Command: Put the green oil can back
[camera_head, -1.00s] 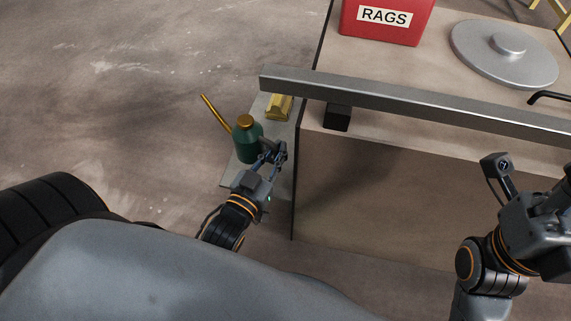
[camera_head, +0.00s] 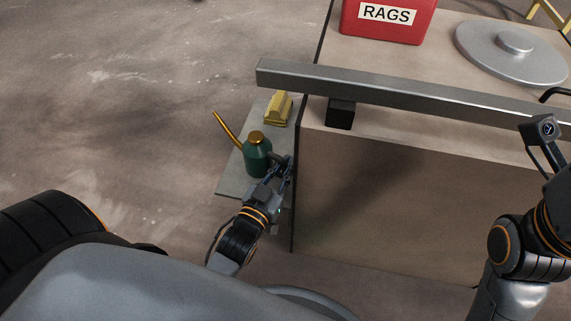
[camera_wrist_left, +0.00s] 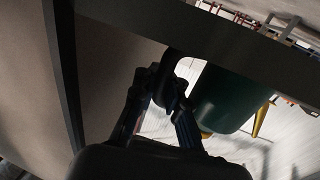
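The green oil can (camera_head: 257,158) has a brass cap and a thin brass spout pointing up and left. In the head view it appears upright over the small grey side shelf (camera_head: 232,183), left of the workbench. I cannot tell whether its base touches the shelf. My left gripper (camera_head: 279,170) is at the can's right side, its fingers closed at the dark handle. In the left wrist view the fingers (camera_wrist_left: 163,105) are beside the handle, and the green body (camera_wrist_left: 225,100) is partly hidden.
A yellow block-like object (camera_head: 278,109) sits on the shelf behind the can. The workbench (camera_head: 390,185) stands right of the shelf, with a long grey metal bar (camera_head: 400,92) across it. A red RAGS bin (camera_head: 385,32) and a round grey lid (camera_head: 512,52) are on the bench.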

